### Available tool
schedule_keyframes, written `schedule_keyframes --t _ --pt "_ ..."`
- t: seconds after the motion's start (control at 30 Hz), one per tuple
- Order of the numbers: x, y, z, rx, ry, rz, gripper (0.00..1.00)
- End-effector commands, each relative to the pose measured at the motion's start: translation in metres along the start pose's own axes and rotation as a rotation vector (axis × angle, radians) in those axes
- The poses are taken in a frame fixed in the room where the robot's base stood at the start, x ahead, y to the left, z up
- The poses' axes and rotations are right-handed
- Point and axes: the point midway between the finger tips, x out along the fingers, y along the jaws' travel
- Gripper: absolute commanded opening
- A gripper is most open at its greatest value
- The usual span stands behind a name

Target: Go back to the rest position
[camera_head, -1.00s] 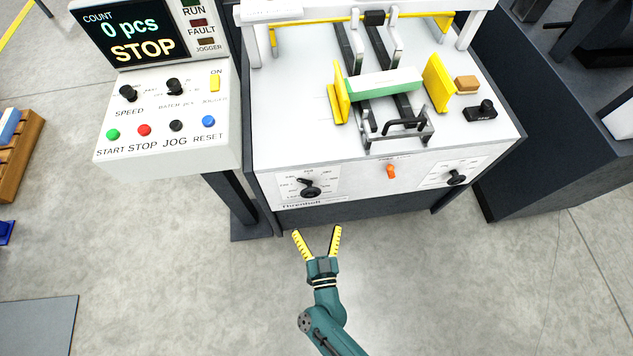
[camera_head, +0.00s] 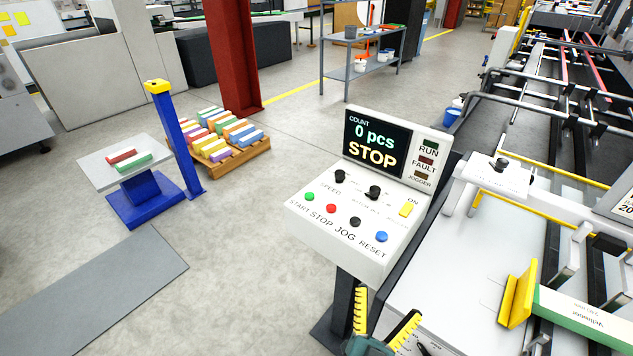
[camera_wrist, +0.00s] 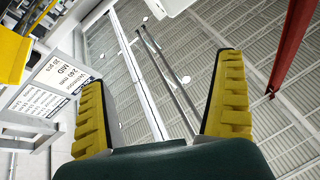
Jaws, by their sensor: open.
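My gripper (camera_head: 381,322) is at the bottom of the head view, below the control panel, with its yellow ridged fingers spread apart and nothing between them. In the wrist view my gripper (camera_wrist: 165,105) also shows open and empty, its fingers pointing up toward the ceiling (camera_wrist: 185,60). The control panel (camera_head: 335,222) stands behind it in the head view, its screen (camera_head: 377,143) reading "0 pcs" and "STOP". To the right is the folder gluer's white table (camera_head: 450,275), with a yellow guide (camera_head: 518,293) and a green-and-white carton (camera_head: 582,318) on it.
A blue stand (camera_head: 187,150) with a small table (camera_head: 95,175) bearing two cartons is at the left. A wooden pallet (camera_head: 235,158) of coloured cartons is behind it. A red column (camera_head: 232,55) rises farther back. The floor between the grey mat (camera_head: 90,300) and the panel is clear.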

Motion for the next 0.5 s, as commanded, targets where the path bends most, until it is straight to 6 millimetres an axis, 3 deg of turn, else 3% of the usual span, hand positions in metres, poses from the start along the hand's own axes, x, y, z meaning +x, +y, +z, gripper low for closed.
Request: schedule_keyframes --t 0.03,0.1,0.23,0.4,0.5 --pt "0.022 -0.025 -0.030 0.025 0.054 -0.056 0.98" --pt "0.047 -0.059 -0.073 0.046 0.115 -0.144 0.98" --pt "0.076 -0.118 -0.161 0.060 0.217 -0.315 0.98" --pt "0.081 -0.177 -0.290 0.004 0.303 -0.518 0.98" --pt "0.068 -0.186 -0.350 -0.061 0.282 -0.576 0.98"
